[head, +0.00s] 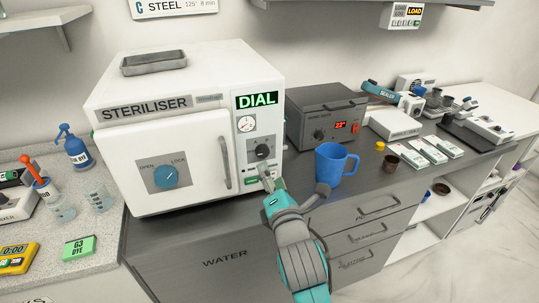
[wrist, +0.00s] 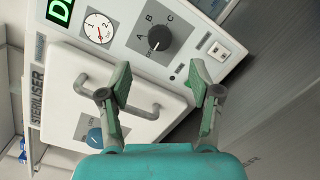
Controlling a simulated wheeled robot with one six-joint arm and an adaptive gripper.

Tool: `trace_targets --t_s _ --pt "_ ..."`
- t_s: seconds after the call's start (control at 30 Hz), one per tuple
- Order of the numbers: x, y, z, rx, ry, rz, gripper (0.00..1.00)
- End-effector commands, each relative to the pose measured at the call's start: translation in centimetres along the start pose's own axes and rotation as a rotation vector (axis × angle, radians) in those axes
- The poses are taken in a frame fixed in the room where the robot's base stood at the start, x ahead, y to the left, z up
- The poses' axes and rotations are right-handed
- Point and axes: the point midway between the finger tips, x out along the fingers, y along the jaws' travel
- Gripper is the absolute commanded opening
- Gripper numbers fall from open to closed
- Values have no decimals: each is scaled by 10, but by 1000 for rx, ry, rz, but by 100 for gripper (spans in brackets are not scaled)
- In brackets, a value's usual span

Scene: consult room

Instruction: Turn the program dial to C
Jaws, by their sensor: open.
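The program dial (head: 262,152) is a dark round knob on the right front panel of the white steriliser (head: 180,72). In the wrist view the dial (wrist: 160,39) has the letters A, B and C around it. Its light mark seems to point at a small label below A, away from C. My gripper (head: 269,180) is just below and in front of the dial in the head view. In the wrist view my gripper (wrist: 161,76) has its green fingers wide apart with nothing between them. The dial lies beyond the fingertips, apart from them.
The steriliser's door handle (head: 225,163) is left of my gripper, and appears behind the left finger in the wrist view. A blue mug (head: 331,165) stands close on the right. A gauge (head: 247,124) and a lit DIAL display (head: 257,99) sit above the dial.

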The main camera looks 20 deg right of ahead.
Motion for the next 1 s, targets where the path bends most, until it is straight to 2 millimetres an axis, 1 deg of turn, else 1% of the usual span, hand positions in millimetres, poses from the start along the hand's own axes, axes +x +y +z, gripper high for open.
trace_targets --t_s 0.1,0.3,0.5,0.63,0.93,0.97,1.0 --pt "22 0 1 2 -2 0 63" --pt "57 0 1 1 -1 1 63" --pt "80 0 1 2 -1 0 63" --pt "86 0 0 2 0 0 63" --pt "88 0 0 2 0 1 63" --pt "88 0 0 2 0 1 56" --pt "88 0 0 2 0 1 46"
